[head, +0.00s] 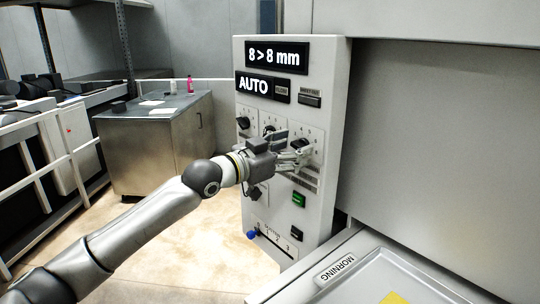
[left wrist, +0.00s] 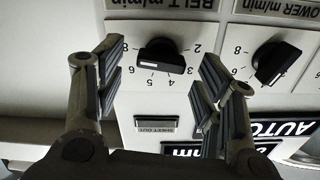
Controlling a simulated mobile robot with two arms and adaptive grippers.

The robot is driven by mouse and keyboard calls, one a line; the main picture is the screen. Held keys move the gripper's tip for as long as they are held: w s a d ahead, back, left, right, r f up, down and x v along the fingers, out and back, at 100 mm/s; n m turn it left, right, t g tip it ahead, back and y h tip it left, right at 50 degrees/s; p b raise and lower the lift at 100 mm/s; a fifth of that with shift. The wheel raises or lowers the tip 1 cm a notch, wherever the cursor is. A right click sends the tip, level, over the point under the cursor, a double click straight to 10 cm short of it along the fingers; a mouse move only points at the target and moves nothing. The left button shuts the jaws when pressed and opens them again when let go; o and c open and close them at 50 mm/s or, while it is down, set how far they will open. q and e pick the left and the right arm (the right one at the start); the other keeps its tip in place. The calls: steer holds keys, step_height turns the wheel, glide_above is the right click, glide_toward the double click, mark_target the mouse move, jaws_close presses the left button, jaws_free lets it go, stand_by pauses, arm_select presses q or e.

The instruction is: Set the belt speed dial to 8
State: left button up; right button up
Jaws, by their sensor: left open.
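The belt speed dial (left wrist: 160,55) is a black knob on a white numbered plate under a "BELT m/min" label, upside down in the left wrist view. I cannot tell for sure which number it points to. My left gripper (left wrist: 158,62) is open, with one finger on each side of the dial and gaps between fingers and knob. In the head view the dial (head: 300,143) is the rightmost of three on the panel, and my left gripper (head: 298,155) is close in front of it, partly covering its plate. My right gripper is not in view.
The upright panel (head: 325,110) shows "8 > 8 mm" and "AUTO". The neighbouring dial, labelled "LOWER m/min" (left wrist: 270,62), is close by. A green button (head: 298,200) and a blue-knobbed lever (head: 252,235) are below. A tray (head: 400,280) stands at the front right.

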arm_select(q)
steer(key=v, duration=1)
steer(key=shift+s+a, duration=0.15)
steer(key=shift+a, duration=0.1)
steer(key=shift+r, duration=0.1)
